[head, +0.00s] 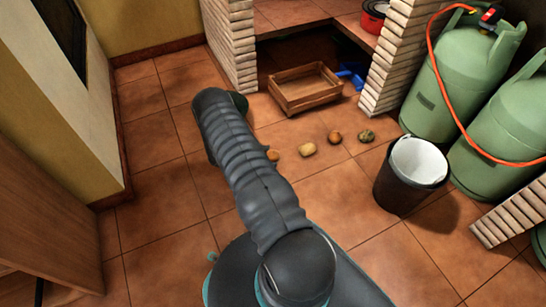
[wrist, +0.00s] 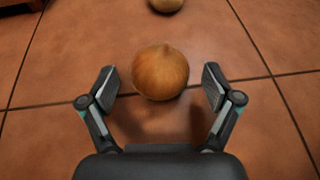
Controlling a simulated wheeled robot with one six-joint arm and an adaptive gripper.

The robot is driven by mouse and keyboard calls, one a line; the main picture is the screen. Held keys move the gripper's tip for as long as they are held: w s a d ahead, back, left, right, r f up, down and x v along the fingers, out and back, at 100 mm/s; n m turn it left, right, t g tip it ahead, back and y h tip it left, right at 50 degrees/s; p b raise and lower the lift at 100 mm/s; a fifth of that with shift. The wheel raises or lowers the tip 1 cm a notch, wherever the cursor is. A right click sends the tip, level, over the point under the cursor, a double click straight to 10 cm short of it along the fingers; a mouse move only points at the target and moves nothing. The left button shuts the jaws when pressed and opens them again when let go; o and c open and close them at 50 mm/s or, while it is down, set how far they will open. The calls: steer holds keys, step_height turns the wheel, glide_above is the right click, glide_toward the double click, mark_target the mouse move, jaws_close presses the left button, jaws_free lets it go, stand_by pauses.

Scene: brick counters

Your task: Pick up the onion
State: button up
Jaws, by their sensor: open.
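The onion (wrist: 160,72) is round and golden brown with a small pointed tip. In the wrist view it sits on the tiled floor, centred between and slightly beyond the fingertips of my gripper (wrist: 160,88). The fingers are spread on either side, with gaps to the onion. In the head view a brown round thing (head: 272,155) shows at the right edge of my arm, partly hidden by it; it appears to be this onion. My gripper is hidden behind my arm in the head view.
A tan potato-like item (head: 307,149), a brown round item (head: 335,137) and a greenish one (head: 366,136) lie to the right. A wooden crate (head: 304,103) stands behind. A dark bin (head: 382,188) and green gas cylinders (head: 436,90) stand right. Floor at left is clear.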

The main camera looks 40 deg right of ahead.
mark_target(275, 153)
steer(key=shift+x, duration=0.8)
steer(key=c, duration=1.3)
steer(key=shift+r, duration=0.1)
steer(key=shift+r, duration=0.5)
steer(key=r, duration=0.1)
steer(key=r+p, duration=0.1)
steer(key=s+r, duration=0.1)
steer(key=r, duration=0.1)
steer(key=shift+d, duration=0.35)
steer(key=shift+s+d+r+p, duration=0.3)
steer(key=shift+s+d+r, duration=0.75)
steer(key=shift+s, duration=0.3)
steer(key=shift+s+d+r+p, duration=0.25)
steer(key=shift+s+d+r, duration=0.65)
steer(key=shift+s+d, duration=0.35)
steer(key=shift+s+d+r+p, duration=0.3)
steer(key=shift+s+d+r, duration=0.7)
steer(key=shift+s, duration=0.45)
steer(key=shift+f, duration=0.1)
